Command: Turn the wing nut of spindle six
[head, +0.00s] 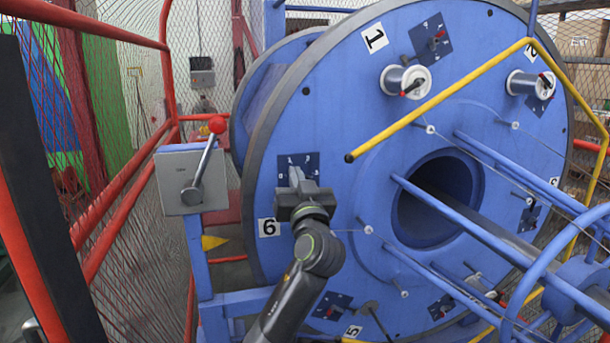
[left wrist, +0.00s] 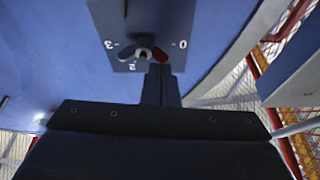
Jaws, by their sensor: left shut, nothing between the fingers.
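The spindle six plate (head: 284,163) is a dark blue square with white marks on the big blue disc, near the "6" label (head: 268,228). My left gripper (head: 296,177) is in front of it and hides the wing nut in the head view. In the left wrist view the wing nut (left wrist: 146,50) sits at the lower edge of the plate (left wrist: 108,14), with a red wing at right and a dark wing at left. My shut, empty left fingers (left wrist: 159,72) are just below the red wing; I cannot tell whether they touch it. My right gripper is out of view.
A yellow rail (head: 440,98) crosses before the disc, ending at upper right of my gripper. A grey lever box (head: 183,182) with a red-knobbed lever stands left of the disc. A blue shaft tube (head: 470,228) extends from the centre opening. Red fence rails (head: 120,190) are at left.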

